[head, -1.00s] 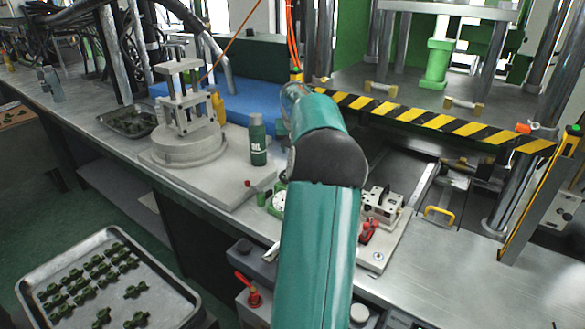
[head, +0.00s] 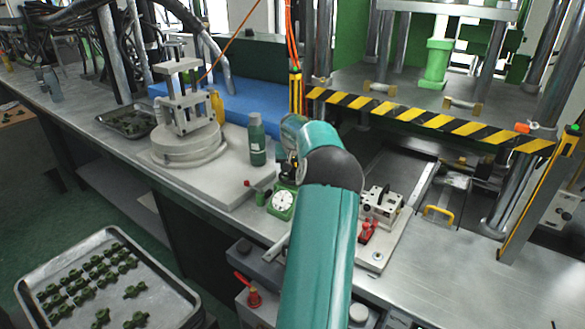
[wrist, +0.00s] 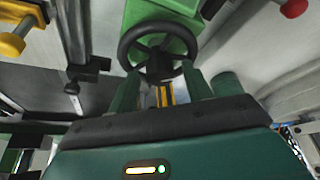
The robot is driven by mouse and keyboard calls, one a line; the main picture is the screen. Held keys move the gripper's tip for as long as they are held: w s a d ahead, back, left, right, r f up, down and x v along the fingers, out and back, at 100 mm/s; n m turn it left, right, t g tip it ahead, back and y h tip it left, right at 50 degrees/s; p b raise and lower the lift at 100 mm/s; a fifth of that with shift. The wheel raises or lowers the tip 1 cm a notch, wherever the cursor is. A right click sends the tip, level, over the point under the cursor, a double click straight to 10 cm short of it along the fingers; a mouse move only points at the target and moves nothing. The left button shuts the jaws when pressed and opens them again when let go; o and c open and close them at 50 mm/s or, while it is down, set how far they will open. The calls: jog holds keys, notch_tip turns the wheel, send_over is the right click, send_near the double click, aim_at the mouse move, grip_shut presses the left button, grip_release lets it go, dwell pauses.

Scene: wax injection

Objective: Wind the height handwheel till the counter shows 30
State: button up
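The black handwheel (wrist: 158,50) shows in the wrist view, upper centre, in front of a green housing (wrist: 172,15). My gripper (wrist: 163,88) comes up from the bottom of that view; its two green fingers stand apart, with the lower part of the wheel seen at and between their tips. I cannot tell whether they touch the rim. Nothing is clearly held. In the head view my teal arm hides the wheel and most of the gripper. A green gauge with a round white dial (head: 282,201) stands left of my arm. No counter figures are readable.
A dark green bottle (head: 257,140) stands left of my arm on the bench, beside a grey clamp stand (head: 188,150). Right of my arm are a block with red clamps (head: 367,232) and a striped press edge (head: 430,118). A tray of green parts (head: 190,300) is front left.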

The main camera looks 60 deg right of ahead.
jog(key=c, duration=0.9)
jog(key=shift+o, duration=0.2)
jog(key=shift+n, duration=0.5)
jog(key=n+t+y, duration=0.1)
jog(key=n, duration=0.1)
jog(key=shift+s+d+n, duration=0.1)
jog(key=shift+s+n, duration=0.05)
jog(key=shift+n, duration=0.25)
jog(key=n+t+y, duration=0.1)
jog(key=n, duration=0.3)
jog(key=shift+d, duration=0.1)
jog(key=n+y, duration=0.1)
jog(key=n, duration=0.1)
jog(key=n+y, duration=0.1)
jog(key=n, duration=0.2)
jog(key=shift+d+t, duration=0.1)
jog(key=shift+t, duration=0.2)
jog(key=n, duration=0.2)
jog(key=n+y, duration=0.1)
jog(key=n, duration=0.1)
jog(key=shift+d+y, duration=0.1)
jog(key=shift+y, duration=0.2)
jog(key=shift+n, duration=0.4)
